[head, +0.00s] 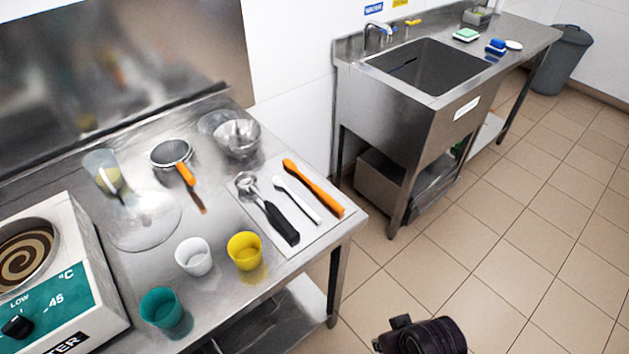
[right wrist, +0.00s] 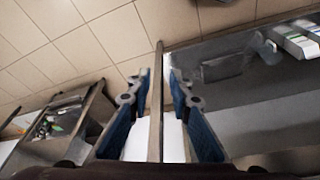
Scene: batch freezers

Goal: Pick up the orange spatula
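The orange spatula (head: 314,190) lies flat along the right side of a white tray or mat (head: 277,199) on the steel table in the head view. Its end at the lower right is near the table's corner. A white spatula (head: 298,200) and a scoop with a black handle (head: 268,210) lie beside it. In the right wrist view my right gripper (right wrist: 159,78) is open, with blue pads apart and nothing seen held. I cannot make out the orange spatula there. In the head view only a dark part of my right arm shows at the bottom. My left gripper is out of view.
A yellow cup (head: 245,251), a white cup (head: 194,256) and a green cup (head: 160,307) stand left of the tray. A strainer with an orange handle (head: 171,153) and clear bowls (head: 236,138) are behind. A sink unit (head: 430,68) stands beyond; tiled floor is open at right.

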